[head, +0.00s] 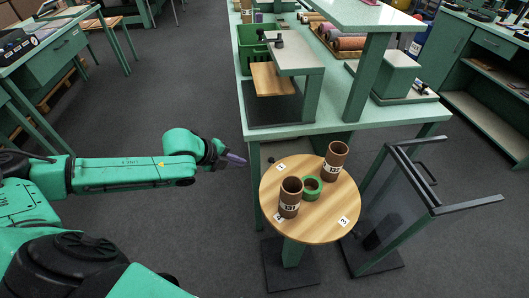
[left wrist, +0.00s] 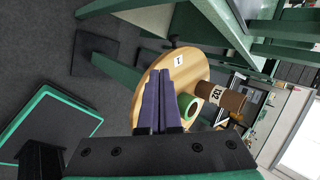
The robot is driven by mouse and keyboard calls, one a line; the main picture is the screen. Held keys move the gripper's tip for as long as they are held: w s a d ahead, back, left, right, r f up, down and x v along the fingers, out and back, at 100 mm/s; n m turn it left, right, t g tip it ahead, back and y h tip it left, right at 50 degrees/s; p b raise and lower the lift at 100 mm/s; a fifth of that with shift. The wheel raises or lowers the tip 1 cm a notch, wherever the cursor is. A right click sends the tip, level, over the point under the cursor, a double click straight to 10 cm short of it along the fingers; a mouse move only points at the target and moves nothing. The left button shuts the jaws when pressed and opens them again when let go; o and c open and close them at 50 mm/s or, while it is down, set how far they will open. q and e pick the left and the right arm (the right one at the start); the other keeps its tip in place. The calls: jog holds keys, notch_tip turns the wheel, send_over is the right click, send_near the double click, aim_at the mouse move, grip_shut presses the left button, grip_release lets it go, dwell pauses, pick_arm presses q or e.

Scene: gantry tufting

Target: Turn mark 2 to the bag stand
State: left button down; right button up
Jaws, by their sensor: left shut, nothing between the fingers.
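A round wooden turntable (head: 310,230) stands on a green post in front of the long bench. Mark 1 (head: 281,167) is at its back left, mark 3 (head: 343,221) at its front right, and a mark that looks like 4 (head: 279,217) at its front left. I see no mark 2; a brown tube (head: 335,160) covers the back right. An open dark frame, likely the bag stand (head: 432,196), stands right of the turntable. My left gripper (head: 240,160) is shut and empty, left of the turntable's rim; its purple fingers (left wrist: 160,100) overlap the disc in the left wrist view.
Another brown tube (head: 289,198) and a green ring (head: 312,187) stand on the turntable. The green bench (head: 340,120) behind carries a green crate (head: 258,50) and raised shelves. The floor left of the turntable is clear below my left arm.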

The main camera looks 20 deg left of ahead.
pick_arm(q)
jog(key=w+r+x, duration=0.1)
jog(key=w+x, duration=0.1)
jog(key=x, duration=1.1)
jog(key=shift+d+r+p, duration=0.35)
jog(key=shift+d+p, duration=0.05)
jog(key=shift+d, duration=0.05)
pick_arm(e)
jog(key=shift+w+a+r, duration=0.1)
jog(key=shift+a+r, duration=0.2)
jog(key=shift+a, duration=0.05)
pick_arm(q)
jog(key=shift+w+d, duration=0.1)
jog(key=shift+w, duration=0.05)
pick_arm(e)
jog(key=shift+a+f, duration=0.1)
